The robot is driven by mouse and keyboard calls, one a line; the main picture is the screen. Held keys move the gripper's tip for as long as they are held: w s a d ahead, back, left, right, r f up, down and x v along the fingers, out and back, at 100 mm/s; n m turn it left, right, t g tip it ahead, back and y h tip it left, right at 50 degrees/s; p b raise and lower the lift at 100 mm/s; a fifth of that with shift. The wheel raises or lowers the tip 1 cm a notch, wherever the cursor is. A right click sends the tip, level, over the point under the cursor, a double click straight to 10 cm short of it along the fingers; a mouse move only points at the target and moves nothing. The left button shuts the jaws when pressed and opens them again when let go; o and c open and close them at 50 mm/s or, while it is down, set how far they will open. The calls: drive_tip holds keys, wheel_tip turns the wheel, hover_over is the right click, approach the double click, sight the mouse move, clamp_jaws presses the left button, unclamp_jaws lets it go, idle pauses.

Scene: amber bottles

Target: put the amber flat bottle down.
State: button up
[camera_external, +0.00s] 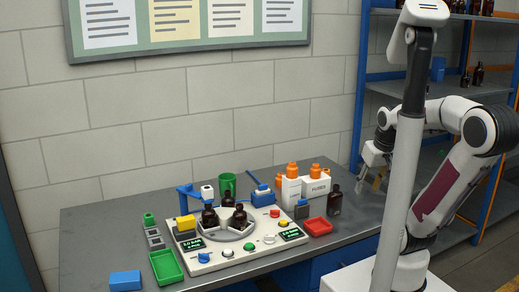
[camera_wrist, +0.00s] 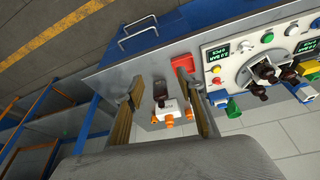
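The amber flat bottle (camera_external: 334,201) is dark brown and stands upright on the grey table, right of the white box with orange-capped things. It also shows in the wrist view (camera_wrist: 160,93), in the gap between my fingers and beyond them. My gripper (camera_external: 379,182) is above the table's right end, up and to the right of the bottle. In the wrist view my gripper (camera_wrist: 156,88) has its two fingers spread wide apart, with nothing held between them. The bottle appears clear of both fingers.
A red tray (camera_external: 319,227) lies in front of the bottle. The white box (camera_external: 315,187) stands left of it. A white panel (camera_external: 265,247) with several dark bottles on a round plate (camera_external: 229,233) is further left. A blue-framed shelf (camera_external: 465,90) stands behind my arm.

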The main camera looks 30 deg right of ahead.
drive_tip(key=w+d+f+h, duration=0.1)
drive_tip(key=w+d+f, duration=0.3)
drive_tip(key=d, duration=0.6)
drive_tip(key=w+d+f+n+h, duration=0.1)
drive_tip(key=w+d+f+h, duration=0.1)
drive_tip(key=w+d, duration=0.6)
drive_tip(key=w+d+f+h, duration=0.1)
drive_tip(key=w+d+f, duration=0.2)
drive_tip(key=d, duration=0.9)
drive_tip(key=w+d+f+n+t, duration=0.2)
drive_tip(key=w+d+f, duration=0.2)
drive_tip(key=w, duration=0.1)
drive_tip(key=w+a+f+n+t+y, duration=0.2)
drive_tip(key=w+a+f+y, duration=0.1)
drive_tip(key=w+a+f+n+t+y, duration=0.2)
drive_tip(key=w+a+n+y, duration=0.1)
drive_tip(key=y, duration=0.1)
drive_tip(key=shift+a+f, duration=0.3)
drive_tip(key=shift+f, duration=0.1)
drive_tip(key=s+a+r+n+y, duration=0.1)
drive_tip(key=a+r+n+y, duration=0.1)
drive_tip(key=a, duration=0.4)
drive_tip(key=s+a+r+n+g+y, duration=0.1)
drive_tip(key=s+a+r+n+y, duration=0.1)
drive_tip(key=a+r+y, duration=0.2)
drive_tip(key=a+y, duration=0.2)
drive_tip(key=a, duration=0.1)
drive_tip(key=shift+s+r+y, duration=0.25)
drive_tip(key=shift+r+y, duration=0.05)
drive_tip(key=shift+a, duration=0.15)
